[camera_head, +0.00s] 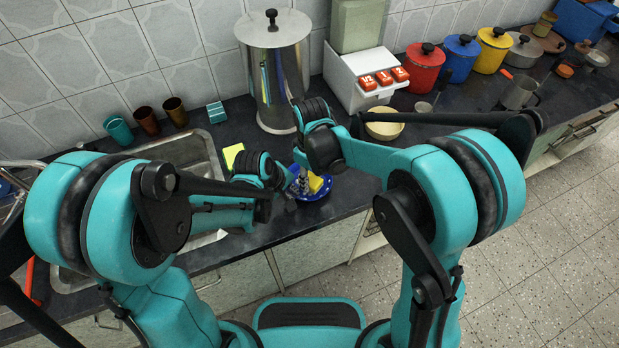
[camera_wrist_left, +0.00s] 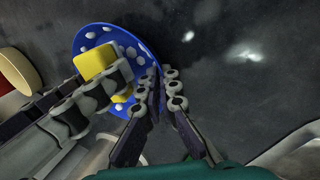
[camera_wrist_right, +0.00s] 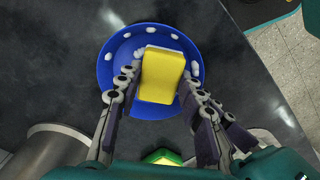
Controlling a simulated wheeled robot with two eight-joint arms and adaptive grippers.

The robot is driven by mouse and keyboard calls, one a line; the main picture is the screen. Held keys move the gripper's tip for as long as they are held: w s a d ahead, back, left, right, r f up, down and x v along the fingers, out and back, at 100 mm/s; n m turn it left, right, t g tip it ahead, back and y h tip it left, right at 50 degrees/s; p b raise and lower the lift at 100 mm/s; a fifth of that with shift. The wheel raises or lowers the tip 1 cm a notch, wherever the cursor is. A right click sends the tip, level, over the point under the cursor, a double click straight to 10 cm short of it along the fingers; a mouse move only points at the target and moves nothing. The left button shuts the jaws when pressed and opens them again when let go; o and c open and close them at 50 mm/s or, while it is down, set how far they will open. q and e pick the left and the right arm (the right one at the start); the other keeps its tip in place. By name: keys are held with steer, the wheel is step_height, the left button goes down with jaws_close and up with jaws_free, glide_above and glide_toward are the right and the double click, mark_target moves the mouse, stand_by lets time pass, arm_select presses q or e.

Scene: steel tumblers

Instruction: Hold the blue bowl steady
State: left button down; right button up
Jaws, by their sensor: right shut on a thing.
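The blue bowl (camera_head: 325,192), with white spots inside, is near the counter's front edge. My right gripper (camera_wrist_right: 155,80) is shut on a yellow sponge (camera_wrist_right: 163,75) over the bowl, which shows around it in the right wrist view (camera_wrist_right: 112,70). In the left wrist view the sponge (camera_wrist_left: 95,62) covers part of the bowl (camera_wrist_left: 140,50). My left gripper (camera_wrist_left: 162,80) has its fingertips close together at the bowl's rim. Whether they pinch the rim cannot be made out. In the head view both grippers overlap at the bowl.
A yellow-green sponge (camera_head: 233,155) lies by the sink (camera_head: 205,150). A steel pot (camera_head: 272,90) stands behind the bowl. A cream bowl (camera_head: 384,128) is to the right. Several tumblers (camera_head: 147,121) stand back left. Coloured pots (camera_head: 425,68) line the back right. Counter beside the bowl is clear (camera_wrist_left: 230,90).

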mark_target(311, 179)
steer(key=shift+r, duration=2.85)
arm_select(q)
steer(key=c, duration=1.6)
jaws_free()
steer(key=shift+c, duration=0.2)
